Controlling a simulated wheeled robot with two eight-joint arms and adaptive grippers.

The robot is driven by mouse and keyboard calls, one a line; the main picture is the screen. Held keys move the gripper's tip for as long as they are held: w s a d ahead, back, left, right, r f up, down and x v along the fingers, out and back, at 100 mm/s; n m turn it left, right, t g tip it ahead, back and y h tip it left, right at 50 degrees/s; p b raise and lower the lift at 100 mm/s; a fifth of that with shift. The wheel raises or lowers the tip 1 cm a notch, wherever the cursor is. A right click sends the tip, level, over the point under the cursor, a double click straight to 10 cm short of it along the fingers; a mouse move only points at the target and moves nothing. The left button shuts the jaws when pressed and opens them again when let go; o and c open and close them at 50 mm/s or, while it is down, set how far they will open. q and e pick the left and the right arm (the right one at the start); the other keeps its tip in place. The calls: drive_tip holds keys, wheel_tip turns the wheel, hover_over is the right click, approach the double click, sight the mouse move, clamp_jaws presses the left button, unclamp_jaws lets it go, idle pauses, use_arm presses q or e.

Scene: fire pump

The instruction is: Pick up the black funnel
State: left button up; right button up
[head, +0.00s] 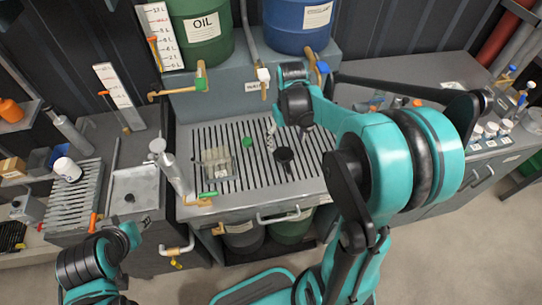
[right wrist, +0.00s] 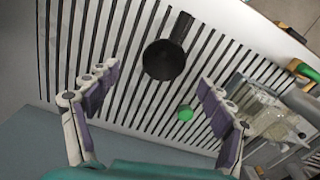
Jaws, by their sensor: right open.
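The black funnel (head: 284,155) lies on the slotted grate of the central bench, and its dark round mouth and stubby spout show in the right wrist view (right wrist: 165,60). My right gripper (head: 286,138) is above the grate close to the funnel, partly hidden by my own arm. In the right wrist view its purple-padded fingers (right wrist: 150,97) are spread wide and empty, with the funnel beyond and between them, apart from both.
A small green cap (head: 247,141) lies on the grate (head: 235,181) near the funnel. A clear container (head: 217,162) stands to its left. The oil drum (head: 201,35), blue drum (head: 297,27) and brass taps (head: 200,78) are behind. A grey cylinder (head: 176,175) stands at the grate's left edge.

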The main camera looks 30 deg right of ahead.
sight(284, 155)
wheel_tip(284, 155, down, 3)
drive_tip(key=shift+a+b, duration=0.15)
drive_tip(key=shift+b, duration=0.4)
drive_tip(key=f, duration=0.1)
drive_tip(key=f+b, duration=0.1)
drive_tip(key=f, duration=0.1)
drive_tip(key=f+b, duration=0.1)
drive_tip(key=shift+a+f, duration=0.25)
drive_tip(key=shift+f, duration=0.15)
drive_tip(key=shift+r, duration=0.1)
drive_tip(key=c, duration=1.2)
